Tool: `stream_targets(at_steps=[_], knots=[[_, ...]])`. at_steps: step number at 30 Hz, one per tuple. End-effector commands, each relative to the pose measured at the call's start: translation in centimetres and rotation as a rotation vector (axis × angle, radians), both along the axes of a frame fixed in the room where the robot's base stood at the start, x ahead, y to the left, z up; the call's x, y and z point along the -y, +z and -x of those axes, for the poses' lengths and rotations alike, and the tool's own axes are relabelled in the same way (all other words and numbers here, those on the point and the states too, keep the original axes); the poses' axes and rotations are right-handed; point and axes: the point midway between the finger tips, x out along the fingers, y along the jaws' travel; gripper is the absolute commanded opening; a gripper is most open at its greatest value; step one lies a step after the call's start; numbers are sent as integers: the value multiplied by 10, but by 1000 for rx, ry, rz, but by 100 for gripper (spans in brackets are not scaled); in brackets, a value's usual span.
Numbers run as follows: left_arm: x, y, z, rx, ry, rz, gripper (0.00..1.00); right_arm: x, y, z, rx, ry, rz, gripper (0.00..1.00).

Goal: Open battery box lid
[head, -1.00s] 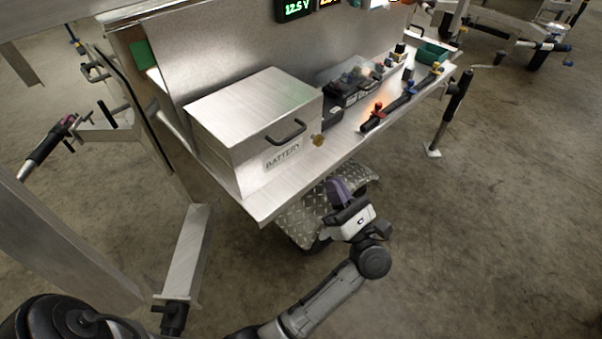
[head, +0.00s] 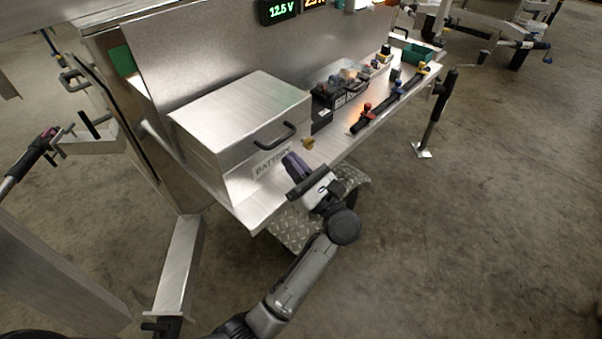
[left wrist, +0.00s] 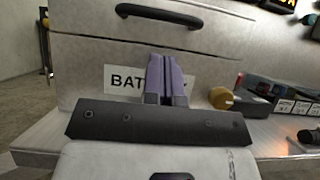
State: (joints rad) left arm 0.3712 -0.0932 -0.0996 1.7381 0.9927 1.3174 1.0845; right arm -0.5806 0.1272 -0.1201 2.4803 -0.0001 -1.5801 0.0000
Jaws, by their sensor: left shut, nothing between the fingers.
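The battery box (head: 235,160) is a brushed metal box on the trailer's shelf, with a BATTERY label on its front. Its lid (head: 240,105) is down, and a dark bar handle (head: 275,136) sits on the lid's front face. The handle also shows at the top of the left wrist view (left wrist: 157,15). My left gripper (head: 291,163) is in front of the box, just below the handle and apart from it. Its purple fingers (left wrist: 166,78) are shut and empty, and cover part of the label. My right gripper is not in view.
A brass-coloured knob (head: 308,143) sits right of the box. Dark batteries (head: 340,92) and a bar with coloured knobs (head: 390,97) stand further right on the shelf (head: 345,143). A tread-plate fender (head: 295,228) is below.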

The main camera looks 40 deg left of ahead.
Motion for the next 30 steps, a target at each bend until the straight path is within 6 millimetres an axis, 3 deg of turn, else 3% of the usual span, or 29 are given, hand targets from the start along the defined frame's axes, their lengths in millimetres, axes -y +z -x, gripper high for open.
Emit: stream_targets(at_steps=[1, 7, 30], knots=[[-1, 12, 0, 1, -1, 0, 0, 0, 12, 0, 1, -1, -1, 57], [-3, 25, -1, 0, -1, -1, 0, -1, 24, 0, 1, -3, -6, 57], [-10, 39, 0, 1, 13, 24, 0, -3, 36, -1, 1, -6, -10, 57]])
